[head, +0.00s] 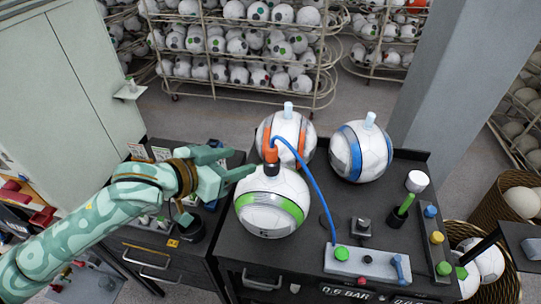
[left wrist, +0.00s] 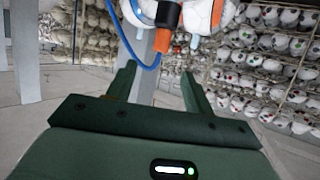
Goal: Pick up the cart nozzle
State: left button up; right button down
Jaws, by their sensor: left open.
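The cart nozzle (head: 270,154) is orange with a dark lower end and a blue hose (head: 306,178). It stands upright at the top of the green-banded ball (head: 271,205); I cannot tell how it is attached. My left gripper (head: 239,163) is open and empty, just left of the nozzle, its fingers pointing toward it. In the left wrist view the nozzle (left wrist: 163,40) is at the top, beyond the open left fingers (left wrist: 158,72), with the hose beside it. My right gripper is not in view.
An orange-banded ball (head: 291,125) and a blue-banded ball (head: 362,152) stand behind on the dark cart (head: 310,255). A grey control block (head: 367,264) with a green button is at the front. Ball racks (head: 240,45) fill the background.

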aim_at(269, 149)
pick_arm(q)
jog(key=x, duration=0.6)
jog(key=shift+d+r, duration=0.1)
jog(key=shift+d, duration=0.1)
jog(key=shift+w+d+f, duration=0.2)
jog(key=shift+w+d, duration=0.15)
jog(key=shift+d, duration=0.1)
jog(key=x, duration=0.2)
jog(key=p+x, duration=0.1)
jog(key=x, duration=0.1)
jog(key=shift+w, duration=0.4)
jog(key=shift+w+d+f, duration=0.1)
jog(key=shift+w+d, duration=0.05)
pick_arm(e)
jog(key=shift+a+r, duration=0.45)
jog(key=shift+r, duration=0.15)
pick_arm(q)
jog(key=c, duration=0.5)
jog(key=shift+a, duration=0.2)
jog(key=c, duration=0.5)
jog(key=shift+d, duration=0.1)
jog(key=shift+c, duration=0.6)
